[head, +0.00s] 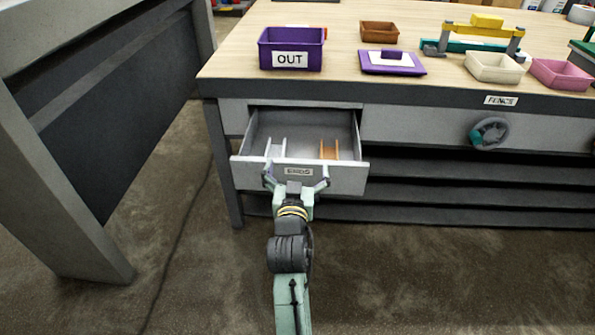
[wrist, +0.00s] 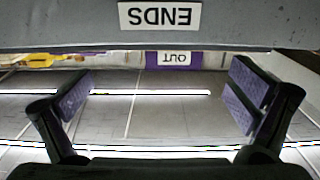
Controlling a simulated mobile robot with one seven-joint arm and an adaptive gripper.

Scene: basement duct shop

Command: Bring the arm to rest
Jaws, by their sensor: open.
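My gripper (head: 296,178) is open and empty, in front of the ENDS drawer (head: 345,181) in the head view. In the wrist view my gripper's two fingers (wrist: 160,95) are spread wide, below the drawer's front (wrist: 60,28) and its ENDS label, which appears upside down. I cannot tell whether the fingers touch the drawer front. My arm (head: 291,290) reaches up from the bottom of the head view. The drawer is pulled open and holds a white channel-shaped piece (head: 275,149) and an orange-brown one (head: 328,150).
On the bench top (head: 235,62) stand a purple OUT bin (head: 291,62), a brown tray (head: 379,32), a purple plate (head: 391,68), a cream tray (head: 494,67) and a pink tray (head: 560,74). A round knob (head: 490,133) sticks out at right.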

